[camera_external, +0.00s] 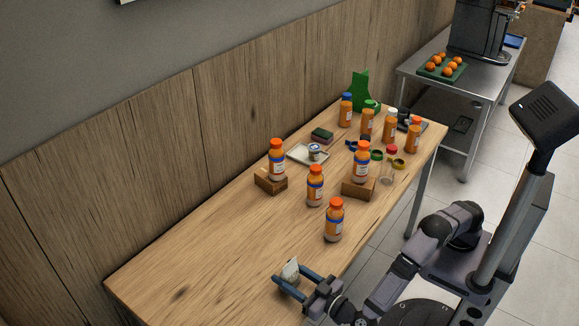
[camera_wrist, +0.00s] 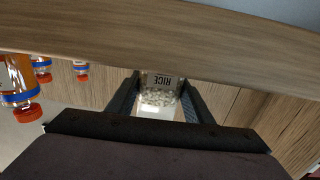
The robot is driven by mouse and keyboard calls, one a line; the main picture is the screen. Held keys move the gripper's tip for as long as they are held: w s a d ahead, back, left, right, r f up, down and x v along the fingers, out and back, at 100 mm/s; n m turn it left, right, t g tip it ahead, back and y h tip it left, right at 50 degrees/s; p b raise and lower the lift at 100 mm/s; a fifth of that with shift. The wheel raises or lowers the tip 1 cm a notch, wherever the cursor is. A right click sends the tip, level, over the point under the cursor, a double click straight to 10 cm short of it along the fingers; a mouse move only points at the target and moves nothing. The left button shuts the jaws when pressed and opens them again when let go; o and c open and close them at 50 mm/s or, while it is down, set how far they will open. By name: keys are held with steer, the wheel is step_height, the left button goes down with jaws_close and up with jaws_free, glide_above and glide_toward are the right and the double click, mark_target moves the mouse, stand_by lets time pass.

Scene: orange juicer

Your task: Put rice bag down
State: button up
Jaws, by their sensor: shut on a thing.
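The rice bag (camera_wrist: 160,88) is a small clear bag with white grains and the printed word RICE. In the wrist view it sits between the two fingers of my gripper (camera_wrist: 158,98). In the external view the rice bag (camera_external: 290,269) stands upright between the jaws of my gripper (camera_external: 294,275), at the near end of the wooden table. My gripper is shut on it. I cannot tell whether the bag's bottom touches the table (camera_external: 190,280).
An orange-capped bottle (camera_external: 334,220) stands nearest, beyond my gripper. More bottles, two wooden blocks (camera_external: 359,187), a white tray (camera_external: 299,154) and coloured rings crowd the far half. The table's near left part is clear. A steel table (camera_external: 470,88) holds oranges (camera_external: 449,69).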

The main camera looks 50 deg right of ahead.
mark_target(296, 279)
steer(key=shift+f, duration=0.15)
steer(key=o, duration=1.1)
steer(key=shift+o, duration=0.2)
steer(key=shift+f+b, duration=0.1)
steer(key=shift+b, duration=0.25)
steer(key=shift+o, duration=0.5)
steer(key=shift+s, duration=3.7)
